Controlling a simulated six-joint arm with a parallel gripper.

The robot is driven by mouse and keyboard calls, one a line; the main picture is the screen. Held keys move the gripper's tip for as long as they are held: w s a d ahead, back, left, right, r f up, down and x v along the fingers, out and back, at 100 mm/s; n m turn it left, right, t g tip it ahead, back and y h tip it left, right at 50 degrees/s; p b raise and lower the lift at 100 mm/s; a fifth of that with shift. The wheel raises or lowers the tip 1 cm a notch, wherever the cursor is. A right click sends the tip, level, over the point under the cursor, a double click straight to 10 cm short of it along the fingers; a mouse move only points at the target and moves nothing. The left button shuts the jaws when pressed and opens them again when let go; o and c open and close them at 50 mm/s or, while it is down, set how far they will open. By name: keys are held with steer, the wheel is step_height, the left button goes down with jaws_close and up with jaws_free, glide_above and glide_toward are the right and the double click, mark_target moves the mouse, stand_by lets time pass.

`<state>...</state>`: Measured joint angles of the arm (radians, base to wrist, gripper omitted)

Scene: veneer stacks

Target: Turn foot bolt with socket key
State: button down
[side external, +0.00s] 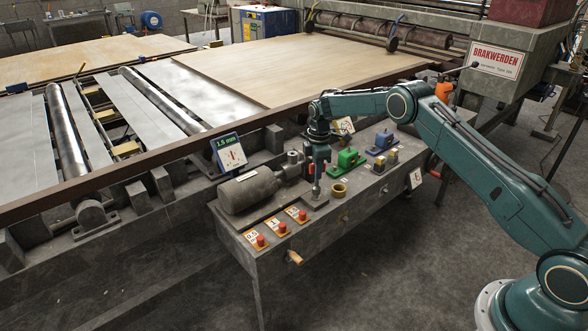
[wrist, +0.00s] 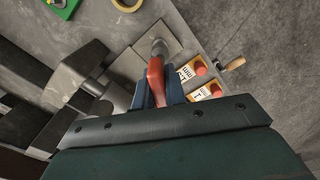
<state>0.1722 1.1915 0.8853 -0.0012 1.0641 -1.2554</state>
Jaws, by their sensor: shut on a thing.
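The socket key (wrist: 155,75) has a red grip and a grey metal end. In the wrist view the blue fingers of my gripper (wrist: 160,92) are shut on its red grip. The key's metal end is over a flat grey foot plate (wrist: 178,42). In the side view my gripper (side external: 318,166) points down above this foot plate (side external: 315,203), beside the grey motor (side external: 248,190), with the key's shaft (side external: 316,188) below the fingers. I cannot make out the foot bolt; the key's end covers that spot. Whether the socket is seated on it, I cannot tell.
Several red buttons (side external: 261,240) with thickness labels line the bench's front left. A brass ring (side external: 339,190), a green block (side external: 347,159) and a blue block (side external: 384,140) stand right of my gripper. A wooden handle (side external: 295,258) juts from the bench front.

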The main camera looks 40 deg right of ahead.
steer(key=shift+f, duration=1.05)
stand_by(0.9)
steer(key=shift+n, duration=0.4)
steer(key=shift+n, duration=3.2)
steer(key=shift+m, duration=0.8)
steer(key=shift+r, duration=1)
stand_by(0.6)
